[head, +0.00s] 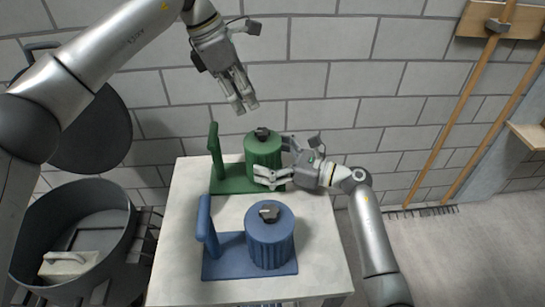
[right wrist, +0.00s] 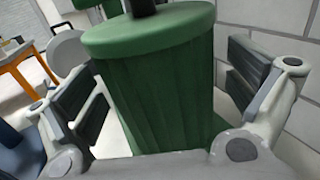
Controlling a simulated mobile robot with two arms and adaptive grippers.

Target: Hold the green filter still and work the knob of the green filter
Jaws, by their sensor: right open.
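The green filter (head: 264,155) is a ribbed cylinder with a lid, on a green base with an upright post, at the back of the white table. Its dark knob (head: 262,133) sits on top of the lid. My right gripper (head: 276,161) is open at the right side of the filter. In the right wrist view, the green body (right wrist: 160,85) stands between its two spread fingers, with a gap beside the right finger. My left gripper (head: 245,106) hangs above the filter, fingers pointing down, apart from the knob. Whether it is shut is unclear.
A blue filter (head: 270,240) with its own knob and post stands in front on the same table (head: 325,270). A grey block wall is close behind. A dark round bin (head: 115,245) with a raised lid stands at the left. Wooden-handled tools lean at the right.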

